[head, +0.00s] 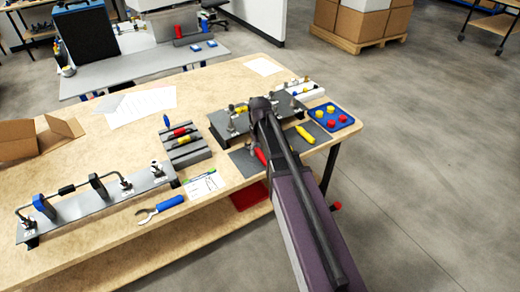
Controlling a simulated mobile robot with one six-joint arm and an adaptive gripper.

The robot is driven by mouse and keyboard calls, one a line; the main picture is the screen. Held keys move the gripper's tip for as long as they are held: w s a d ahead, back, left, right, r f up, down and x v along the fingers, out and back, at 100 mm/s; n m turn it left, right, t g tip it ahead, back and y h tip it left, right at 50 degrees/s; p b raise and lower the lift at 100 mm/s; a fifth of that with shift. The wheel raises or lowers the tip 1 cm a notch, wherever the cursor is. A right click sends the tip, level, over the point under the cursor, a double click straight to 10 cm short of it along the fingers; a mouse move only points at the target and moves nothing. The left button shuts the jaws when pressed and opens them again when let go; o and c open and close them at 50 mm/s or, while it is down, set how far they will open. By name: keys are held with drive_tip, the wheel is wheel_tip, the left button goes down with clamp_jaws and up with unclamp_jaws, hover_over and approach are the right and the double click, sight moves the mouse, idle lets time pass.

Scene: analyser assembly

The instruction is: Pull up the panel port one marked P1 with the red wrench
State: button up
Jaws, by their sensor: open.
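A red-handled tool (261,156), which looks like the red wrench, lies on a dark mat (243,164) near the table's front edge. My arm covers part of it. Behind the mat is a raised dark grey panel (220,123) with several small fittings on top. My arm crosses its middle, and port marks such as P1 are too small to read. My arm reaches in from the lower right, and its dark far end is over the panel. I cannot make out my gripper's fingers; they are hidden behind the arm.
A yellow-handled tool (305,134) lies on the mat's right. A blue tray (331,118) with red and yellow pieces is farther right. A grey rack (187,153), blue-handled pliers (161,209) and a long plate with a pipe (93,206) are left.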

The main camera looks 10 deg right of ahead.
drive_tip(key=shift+f+b, duration=0.3)
drive_tip(key=shift+f, duration=0.2)
drive_tip(key=shift+c, duration=0.2)
clamp_jaws()
drive_tip(key=r+p, duration=0.2)
drive_tip(key=s+r+p, duration=0.1)
drive_tip(key=r+p, duration=0.3)
drive_tip(key=shift+s+d, duration=0.2)
drive_tip(key=shift+d, duration=0.05)
drive_tip(key=shift+w+r, duration=0.1)
idle(0.4)
drive_tip(key=w+d+r+n+p, duration=0.1)
drive_tip(key=w+r+n+p, duration=0.4)
drive_tip(key=n, duration=0.2)
drive_tip(key=shift+d+n, duration=0.3)
drive_tip(key=shift+d, duration=0.05)
